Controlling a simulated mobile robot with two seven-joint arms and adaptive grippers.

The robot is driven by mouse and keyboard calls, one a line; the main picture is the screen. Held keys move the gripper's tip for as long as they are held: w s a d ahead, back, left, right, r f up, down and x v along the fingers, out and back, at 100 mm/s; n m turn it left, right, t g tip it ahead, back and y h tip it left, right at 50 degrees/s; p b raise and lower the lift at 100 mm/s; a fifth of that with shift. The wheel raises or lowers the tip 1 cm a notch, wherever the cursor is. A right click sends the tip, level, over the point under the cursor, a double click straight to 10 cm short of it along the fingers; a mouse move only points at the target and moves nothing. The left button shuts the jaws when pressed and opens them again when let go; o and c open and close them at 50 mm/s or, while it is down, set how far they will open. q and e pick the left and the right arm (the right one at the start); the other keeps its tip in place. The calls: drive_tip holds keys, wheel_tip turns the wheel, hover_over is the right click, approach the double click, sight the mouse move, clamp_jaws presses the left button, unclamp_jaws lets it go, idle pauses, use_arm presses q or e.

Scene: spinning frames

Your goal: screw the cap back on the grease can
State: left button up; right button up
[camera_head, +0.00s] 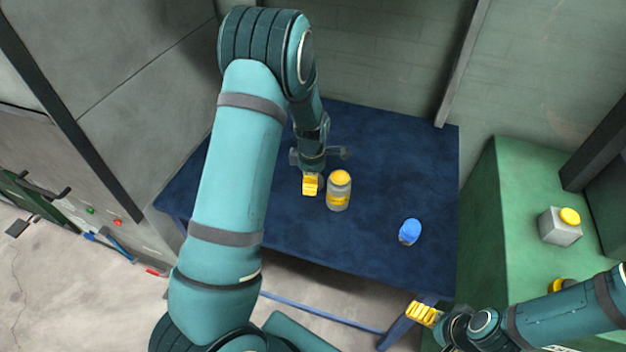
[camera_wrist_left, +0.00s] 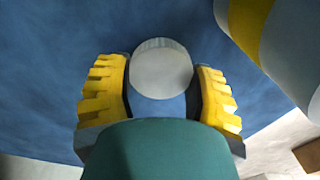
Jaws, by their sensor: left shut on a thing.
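A grey can with a yellow top and yellow band (camera_head: 338,191) stands on the dark blue table, and its side shows at the upper right of the left wrist view (camera_wrist_left: 262,30). My left gripper (camera_head: 311,185) is just left of this can. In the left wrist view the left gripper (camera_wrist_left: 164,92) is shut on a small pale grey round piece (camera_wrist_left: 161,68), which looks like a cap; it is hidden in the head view. My right gripper (camera_head: 422,314) is beyond the table's front right corner, apart from the can; its finger gap cannot be made out.
A small blue container (camera_head: 410,231) stands on the blue table (camera_head: 385,150), right of the can. The table's back right is clear.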

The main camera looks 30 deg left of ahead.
use_arm(q)
wheel_tip(320, 180, up, 10)
drive_tip(key=p, duration=0.2)
use_arm(e)
wheel_tip(320, 180, up, 2)
drive_tip(key=shift+r, duration=0.2)
use_arm(q)
drive_tip(key=shift+f, duration=0.1)
use_arm(e)
drive_tip(key=shift+o, duration=0.3)
